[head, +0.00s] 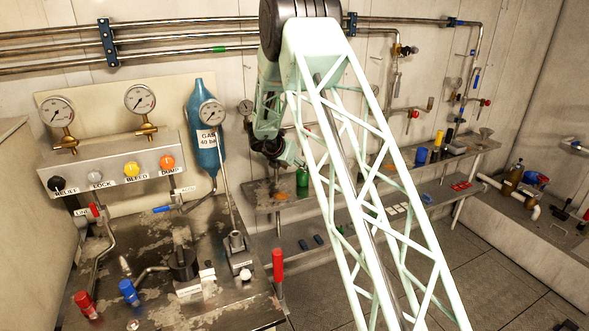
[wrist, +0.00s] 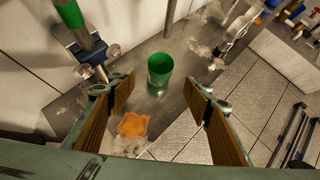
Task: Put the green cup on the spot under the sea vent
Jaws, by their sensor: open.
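The green cup (head: 302,177) stands upright on the long metal shelf along the back wall. In the wrist view the green cup (wrist: 159,78) is open at the top and stands ahead of and between my fingers. My gripper (wrist: 161,96) is open and empty, with its brown pads on either side; I see no contact with the cup. In the head view my gripper (head: 287,157) is just left of the cup, partly hidden by my arm. Several pipe outlets with valves hang over the shelf, but no readable label shows which is the sea vent.
An orange patch (wrist: 133,125) lies on the shelf near the cup. A blue cup (head: 421,156) and a yellow cylinder (head: 438,140) stand further right on the shelf. A red-handled valve (head: 413,115) projects above it. My lattice arm link hides part of the shelf.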

